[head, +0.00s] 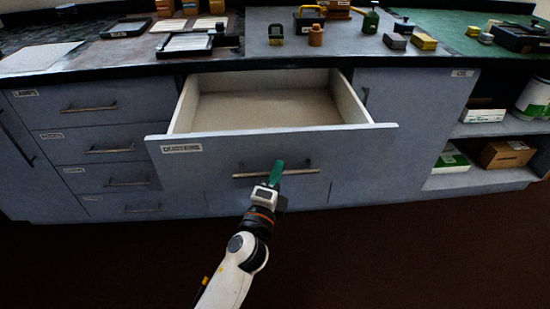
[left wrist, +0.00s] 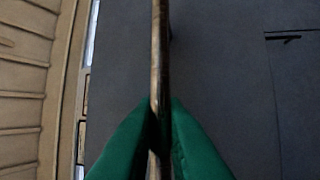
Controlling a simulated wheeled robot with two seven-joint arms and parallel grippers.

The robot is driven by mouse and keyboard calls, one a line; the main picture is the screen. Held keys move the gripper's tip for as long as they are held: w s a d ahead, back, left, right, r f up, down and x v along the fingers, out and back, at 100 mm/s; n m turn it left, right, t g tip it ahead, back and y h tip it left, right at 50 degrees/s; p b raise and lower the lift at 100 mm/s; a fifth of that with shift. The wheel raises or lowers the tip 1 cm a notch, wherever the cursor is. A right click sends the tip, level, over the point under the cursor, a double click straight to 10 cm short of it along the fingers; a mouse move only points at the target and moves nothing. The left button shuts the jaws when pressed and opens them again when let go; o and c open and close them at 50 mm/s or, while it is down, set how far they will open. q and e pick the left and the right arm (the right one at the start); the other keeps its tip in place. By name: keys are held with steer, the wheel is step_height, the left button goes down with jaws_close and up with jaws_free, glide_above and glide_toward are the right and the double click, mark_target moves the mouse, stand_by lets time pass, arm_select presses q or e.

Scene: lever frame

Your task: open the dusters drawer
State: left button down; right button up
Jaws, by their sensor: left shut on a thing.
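The dusters drawer (head: 230,146) stands pulled out from the cabinet in the head view, with its label (head: 182,149) at the front's upper left. Its inside (head: 265,108) looks empty. A metal bar handle (head: 310,172) runs across the drawer front. My left gripper (head: 277,172) has green fingertips and is shut on this handle. In the left wrist view the handle (left wrist: 159,60) runs upright between the two green fingers (left wrist: 160,130). My right gripper is not in view.
Shut drawers (head: 95,150) with bar handles are at the left. Open shelves (head: 490,130) at the right hold boxes and a tin. The worktop (head: 265,45) carries several tools, blocks and trays. The dark floor (head: 400,250) in front is clear.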

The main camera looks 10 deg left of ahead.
arm_select(q)
steer(key=s, duration=0.2)
steer(key=s+d, duration=0.1)
steer(key=s, duration=0.1)
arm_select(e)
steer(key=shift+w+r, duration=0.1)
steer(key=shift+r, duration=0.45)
arm_select(q)
steer(key=c, duration=1.5)
jaws_free()
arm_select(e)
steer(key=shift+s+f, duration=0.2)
arm_select(q)
steer(key=shift+s, duration=0.1)
